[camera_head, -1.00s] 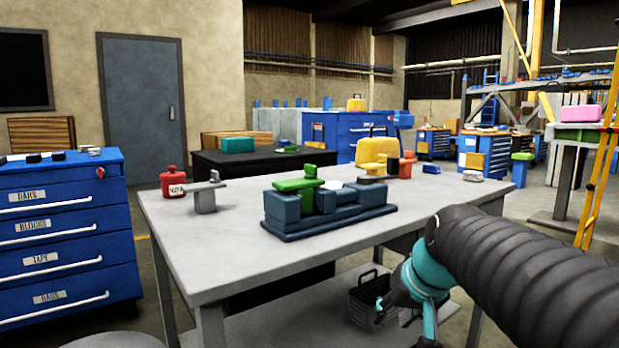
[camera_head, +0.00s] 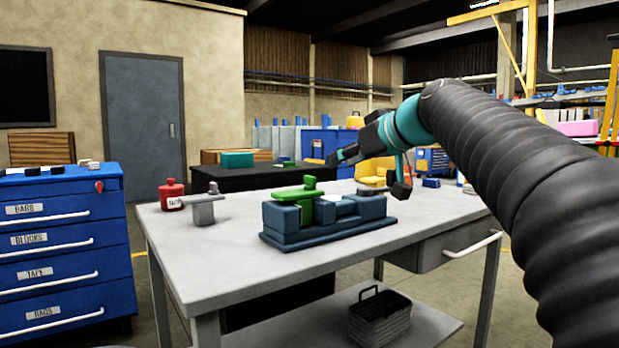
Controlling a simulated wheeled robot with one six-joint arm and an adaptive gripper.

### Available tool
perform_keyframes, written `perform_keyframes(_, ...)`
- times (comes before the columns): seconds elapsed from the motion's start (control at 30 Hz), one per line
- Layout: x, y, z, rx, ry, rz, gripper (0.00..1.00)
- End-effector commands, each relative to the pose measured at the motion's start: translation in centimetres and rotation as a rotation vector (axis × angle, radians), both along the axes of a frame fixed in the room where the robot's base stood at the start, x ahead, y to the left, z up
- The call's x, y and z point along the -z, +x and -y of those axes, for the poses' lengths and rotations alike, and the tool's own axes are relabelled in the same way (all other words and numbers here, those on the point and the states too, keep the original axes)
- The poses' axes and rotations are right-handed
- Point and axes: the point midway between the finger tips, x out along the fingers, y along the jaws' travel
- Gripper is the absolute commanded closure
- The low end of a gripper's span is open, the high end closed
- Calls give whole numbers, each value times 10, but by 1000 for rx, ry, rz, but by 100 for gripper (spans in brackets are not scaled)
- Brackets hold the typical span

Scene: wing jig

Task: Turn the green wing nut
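The green wing nut (camera_head: 297,192) sits on top of the dark blue jig (camera_head: 345,212) on the grey table. Its flat wing runs left to right, with a small knob on top. A grey wing nut (camera_head: 203,207) stands on the table to the left. My gripper (camera_head: 367,177) is raised over the right part of the table, to the right of the green wing nut and apart from it. Its fingers are spread, with nothing seen between them.
The grey table (camera_head: 205,257) has clear room in front of the jig. A red container (camera_head: 172,194) stands at the table's far left. A yellow object (camera_head: 373,170) is behind my gripper. A black basket (camera_head: 380,317) is on the lower shelf. A blue drawer cabinet (camera_head: 62,247) stands left.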

Motion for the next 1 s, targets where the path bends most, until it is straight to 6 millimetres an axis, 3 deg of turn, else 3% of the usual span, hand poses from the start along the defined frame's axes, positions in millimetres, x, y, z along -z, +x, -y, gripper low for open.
perform_keyframes(0.6, 42, 80, -56, 0, 1, -4, 62)
perform_keyframes(1.0, 51, 99, -69, 2, 1, -2, 62)
